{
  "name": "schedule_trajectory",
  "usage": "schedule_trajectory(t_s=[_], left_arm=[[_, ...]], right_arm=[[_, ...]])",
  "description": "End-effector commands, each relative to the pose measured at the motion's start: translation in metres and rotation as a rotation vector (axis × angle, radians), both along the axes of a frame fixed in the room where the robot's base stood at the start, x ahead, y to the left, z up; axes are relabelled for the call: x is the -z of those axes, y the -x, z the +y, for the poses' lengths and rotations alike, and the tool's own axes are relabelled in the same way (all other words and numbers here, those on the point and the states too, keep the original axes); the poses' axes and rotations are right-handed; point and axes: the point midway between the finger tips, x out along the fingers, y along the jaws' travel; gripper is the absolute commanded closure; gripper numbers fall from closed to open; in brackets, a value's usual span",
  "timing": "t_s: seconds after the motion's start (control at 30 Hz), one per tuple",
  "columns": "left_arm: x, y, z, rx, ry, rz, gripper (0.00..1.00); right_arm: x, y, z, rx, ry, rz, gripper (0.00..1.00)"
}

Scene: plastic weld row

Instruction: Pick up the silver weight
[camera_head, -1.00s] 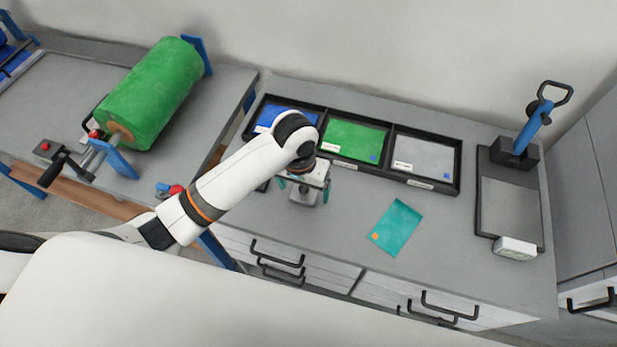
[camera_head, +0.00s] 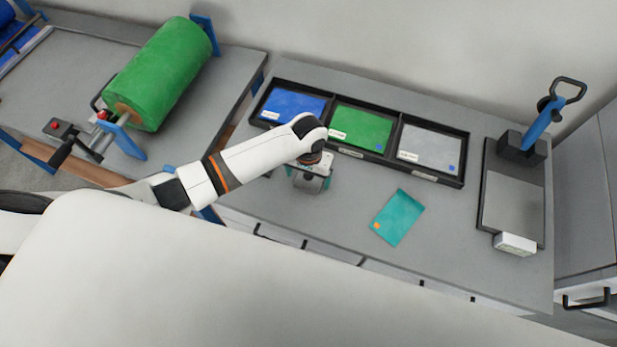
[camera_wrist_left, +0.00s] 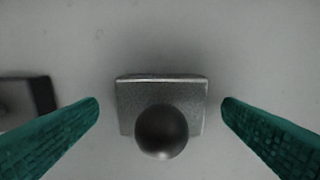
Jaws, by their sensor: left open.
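The silver weight (camera_wrist_left: 125,100) is a grey metal block with a round knob on top. In the left wrist view it sits on the grey bench between my two teal fingers, with a gap on each side. My left gripper (camera_wrist_left: 160,115) is open and empty, pointing down over the weight. In the head view my left gripper (camera_head: 309,183) is low over the bench, in front of the trays, and mostly hides the weight. My right gripper is not in view.
Three trays hold blue (camera_head: 292,106), green (camera_head: 361,128) and grey (camera_head: 430,146) sheets behind the gripper. A teal sheet (camera_head: 398,217) lies to the right. A press with a blue handle (camera_head: 540,125) stands far right. Another dark-edged object (camera_wrist_left: 28,98) is left in the wrist view.

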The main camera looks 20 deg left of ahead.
Motion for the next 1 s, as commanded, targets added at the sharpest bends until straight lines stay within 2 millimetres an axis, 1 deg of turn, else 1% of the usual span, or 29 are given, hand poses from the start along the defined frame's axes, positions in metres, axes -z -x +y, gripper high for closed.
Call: schedule_trajectory(t_s=[0.03,0.13,0.37,0.7,0.8,1.0], left_arm=[[0.0064,0.0009,-0.0007,0.001,0.0,0.002,0.11],[0.0134,0.0006,-0.0008,0.001,0.0,0.0,0.11],[0.0148,0.0005,-0.0007,0.001,0.001,-0.001,0.11],[0.0145,0.0005,-0.0006,0.001,0.001,-0.001,0.67],[0.0132,-0.0005,-0.0009,0.001,0.002,-0.003,0.8],[0.0126,-0.0007,-0.0009,0.001,0.002,-0.004,0.8]], right_arm=[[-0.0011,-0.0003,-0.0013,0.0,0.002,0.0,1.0],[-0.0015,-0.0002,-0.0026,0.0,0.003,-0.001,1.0],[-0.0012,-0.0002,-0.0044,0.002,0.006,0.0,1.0],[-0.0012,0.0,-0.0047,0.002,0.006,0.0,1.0],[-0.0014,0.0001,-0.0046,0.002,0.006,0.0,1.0],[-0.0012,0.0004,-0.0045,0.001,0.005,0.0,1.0]])
